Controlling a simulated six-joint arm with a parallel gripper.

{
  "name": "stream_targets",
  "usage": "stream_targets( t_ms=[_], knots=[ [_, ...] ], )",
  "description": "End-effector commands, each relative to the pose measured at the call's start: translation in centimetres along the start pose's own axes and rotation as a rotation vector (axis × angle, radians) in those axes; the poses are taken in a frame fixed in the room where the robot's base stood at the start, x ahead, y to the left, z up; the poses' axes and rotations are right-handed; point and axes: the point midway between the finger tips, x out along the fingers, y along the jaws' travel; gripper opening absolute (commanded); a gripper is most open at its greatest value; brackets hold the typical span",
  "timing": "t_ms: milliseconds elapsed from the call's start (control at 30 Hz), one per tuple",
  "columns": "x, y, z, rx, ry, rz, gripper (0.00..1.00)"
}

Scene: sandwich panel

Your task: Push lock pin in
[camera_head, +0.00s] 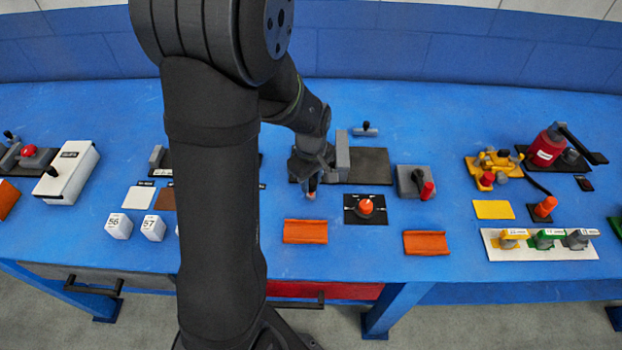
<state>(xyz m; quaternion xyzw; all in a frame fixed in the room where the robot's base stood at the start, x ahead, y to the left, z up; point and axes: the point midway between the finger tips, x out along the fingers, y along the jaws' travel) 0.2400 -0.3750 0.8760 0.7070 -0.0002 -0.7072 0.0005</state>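My gripper (311,190) points down over the blue table, just left of a grey upright block (342,152) on a dark plate (371,168). The finger gap is too small to read. No part is clearly marked as the lock pin. A small grey piece with a dark knob (366,129) stands behind the plate. A grey box with a dark lever and red end (415,182) lies to the right, apart from my gripper.
An orange knob on a black plate (366,206) and orange trays (305,231) (426,243) lie in front. Yellow parts (494,165) and a red cylinder (545,147) stand right. White cubes (119,226) and a white box (68,172) are left. My arm hides the left-centre table.

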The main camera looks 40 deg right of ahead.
Motion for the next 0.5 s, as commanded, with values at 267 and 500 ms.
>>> stream_targets(
  t_ms=[267,500],
  knots=[
    [0.3,0.0,0.0,0.000,0.000,-0.001,0.00],
    [2.4,0.0,0.0,0.000,0.000,-0.001,0.00]
  ],
)
